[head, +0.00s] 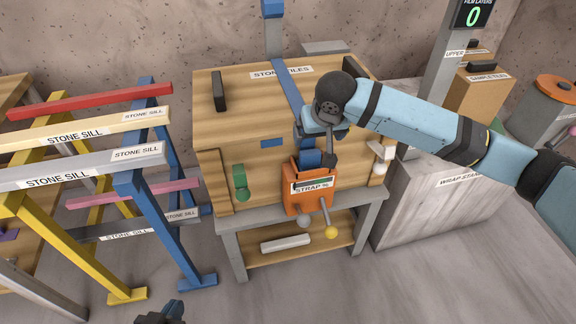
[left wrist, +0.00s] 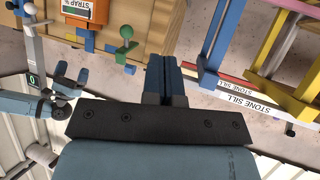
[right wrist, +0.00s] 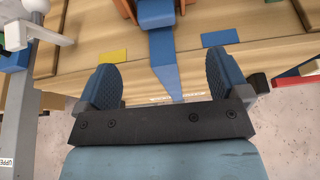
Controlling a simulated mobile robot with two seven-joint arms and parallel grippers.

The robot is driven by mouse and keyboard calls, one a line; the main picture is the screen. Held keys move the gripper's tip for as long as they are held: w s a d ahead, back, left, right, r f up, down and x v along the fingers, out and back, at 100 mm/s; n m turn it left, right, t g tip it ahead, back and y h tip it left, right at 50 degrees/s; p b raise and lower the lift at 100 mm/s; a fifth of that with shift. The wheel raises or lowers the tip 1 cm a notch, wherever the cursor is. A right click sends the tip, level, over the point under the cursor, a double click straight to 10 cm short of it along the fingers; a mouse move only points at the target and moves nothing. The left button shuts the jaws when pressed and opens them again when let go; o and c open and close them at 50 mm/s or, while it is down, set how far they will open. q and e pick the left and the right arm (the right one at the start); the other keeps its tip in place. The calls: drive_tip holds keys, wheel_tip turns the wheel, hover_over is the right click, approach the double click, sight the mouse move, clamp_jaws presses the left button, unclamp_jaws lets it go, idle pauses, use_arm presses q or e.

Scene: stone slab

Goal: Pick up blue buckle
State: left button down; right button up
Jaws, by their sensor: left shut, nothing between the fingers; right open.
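A blue block (head: 311,158), which looks like the buckle, sits at the top of the orange strap tool (head: 300,198) on the front of the wooden crate. It also shows at the top of the right wrist view (right wrist: 155,13). A blue strap (head: 286,85) runs over the crate toward it. My right gripper (head: 324,146) is open just above the block, its fingers (right wrist: 162,82) either side of the strap with nothing held. My wrist partly hides this area in the head view. My left gripper (head: 172,312) is low at the bottom edge, its fingers (left wrist: 165,80) shut and empty.
The crate (head: 222,115) stands on a grey table (head: 233,222). A green clamp (head: 240,180) and a white clamp (head: 381,155) flank the strap tool. Racks with stone sills (head: 90,180) fill the left. A wrap stand (head: 430,200) stands right. Floor in front is clear.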

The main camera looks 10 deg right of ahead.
drive_tip(key=b, duration=0.2)
hover_over(311, 152)
drive_tip(key=s, duration=0.3)
wheel_tip(311, 152, down, 6)
drive_tip(key=shift+f, duration=0.25)
drive_tip(key=shift+b+x, duration=0.3)
drive_tip(key=shift+x, duration=0.6)
drive_tip(key=b+x, duration=0.1)
drive_tip(key=x, duration=0.2)
drive_tip(key=shift+w+f+b, duration=0.25)
drive_tip(key=shift+w+b, duration=0.1)
drive_tip(key=shift+w, duration=0.1)
drive_tip(key=shift+w+f, duration=0.15)
drive_tip(key=shift+f, duration=0.2)
use_arm(q)
drive_tip(key=r+t, duration=0.1)
drive_tip(key=w+d+r+t+h, duration=0.1)
drive_tip(key=w+d+r, duration=0.1)
drive_tip(key=r, duration=0.1)
drive_tip(key=shift+d+t+h, duration=0.15)
drive_tip(key=shift+t+h, duration=0.15)
drive_tip(key=shift+t, duration=0.1)
use_arm(e)
drive_tip(key=c, duration=1)
drive_tip(key=shift+r, duration=0.1)
